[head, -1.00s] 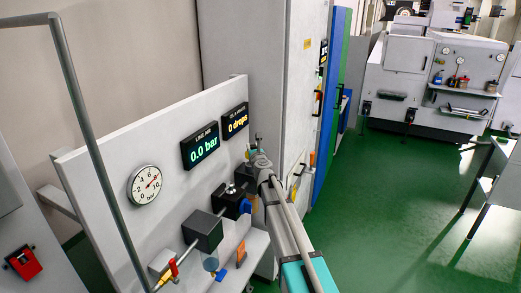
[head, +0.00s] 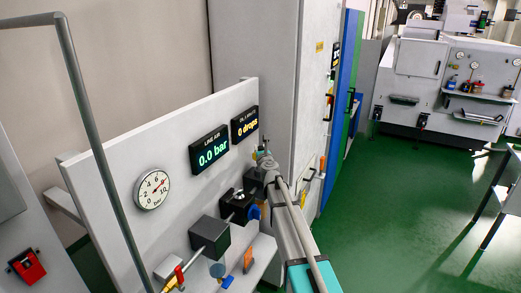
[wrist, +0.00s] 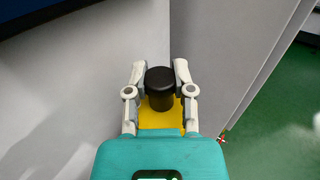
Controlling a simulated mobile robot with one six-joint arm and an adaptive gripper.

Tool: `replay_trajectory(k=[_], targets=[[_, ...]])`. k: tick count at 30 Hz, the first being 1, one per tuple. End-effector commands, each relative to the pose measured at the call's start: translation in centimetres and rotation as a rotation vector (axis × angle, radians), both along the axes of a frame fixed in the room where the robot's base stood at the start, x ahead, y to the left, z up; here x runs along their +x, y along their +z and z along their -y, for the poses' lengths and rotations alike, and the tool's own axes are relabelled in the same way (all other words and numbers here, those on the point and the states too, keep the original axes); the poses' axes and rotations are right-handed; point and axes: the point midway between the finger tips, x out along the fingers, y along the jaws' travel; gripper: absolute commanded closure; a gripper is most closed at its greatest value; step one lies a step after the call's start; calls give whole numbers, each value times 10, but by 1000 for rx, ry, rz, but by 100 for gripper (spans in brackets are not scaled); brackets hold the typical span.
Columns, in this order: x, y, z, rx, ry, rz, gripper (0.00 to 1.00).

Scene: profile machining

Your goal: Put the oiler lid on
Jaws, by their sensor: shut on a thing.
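My gripper (wrist: 158,76) is shut on a black round cap (wrist: 160,80), which looks like the oiler lid. It stands upright between the two fingers in the wrist view. In the head view my arm reaches forward along the right end of the grey panel, and the gripper is small and partly hidden there. On the panel, a black block (head: 238,206) with a knob-like top and a blue part beside it may be the oiler. My arm is just to its right. I cannot tell whether its filler opening is bare.
The panel (head: 105,170) carries a gauge (head: 152,189), a "0.0 bar" display (head: 210,150) and a "0 drops" display (head: 245,124). Another black block (head: 211,237) is nearer, above a shelf with an orange item (head: 248,260). A grey cabinet (head: 250,45) stands behind.

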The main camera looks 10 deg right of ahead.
Motion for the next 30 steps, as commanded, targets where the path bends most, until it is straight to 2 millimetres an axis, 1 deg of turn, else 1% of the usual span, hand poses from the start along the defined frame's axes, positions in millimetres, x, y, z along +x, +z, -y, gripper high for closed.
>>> replay_trajectory(k=[1, 12, 18, 24, 30], targets=[[0, -5, 0, 0, 0, 0, 100], [0, -29, 0, 0, 0, 0, 100], [0, -40, 0, 0, 0, 0, 100], [0, -46, 0, 0, 0, 0, 100], [0, -46, 0, 0, 0, 0, 100]])
